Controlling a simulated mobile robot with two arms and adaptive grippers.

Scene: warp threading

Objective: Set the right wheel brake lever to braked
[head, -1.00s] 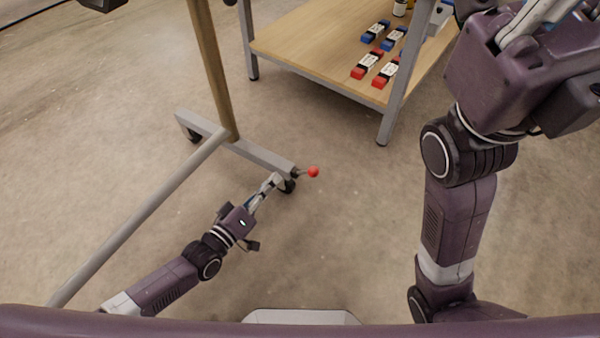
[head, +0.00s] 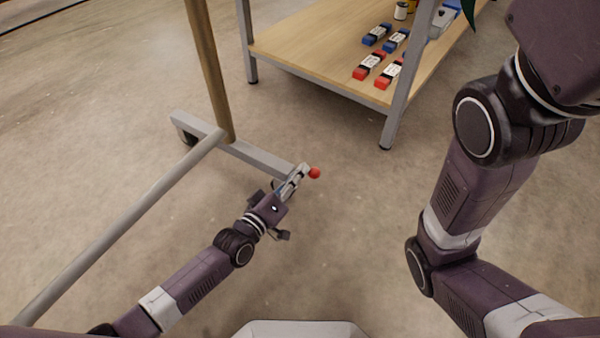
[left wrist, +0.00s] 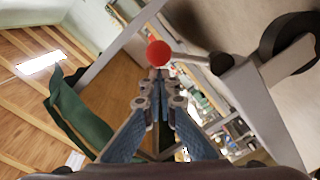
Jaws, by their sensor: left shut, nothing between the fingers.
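The brake lever's red ball knob (head: 314,173) is at the near right end of the grey frame foot (head: 262,158) in the head view. In the left wrist view the red knob (left wrist: 159,52) sits at the end of a thin rod (left wrist: 190,60) that runs right to the foot, near a dark wheel (left wrist: 293,44). My left gripper (head: 301,170) is shut and empty, its fingertips (left wrist: 158,76) right beside the knob. I cannot tell whether they touch it. In the head view the fingers hide the rod. My right arm shows at the right, but its gripper is out of view.
A wooden-topped shelf (head: 300,55) with grey legs stands behind, carrying several red and blue labelled blocks (head: 370,66). A grey crossbar (head: 125,220) and a brown upright (head: 207,70) belong to the frame. The floor right of the knob is clear.

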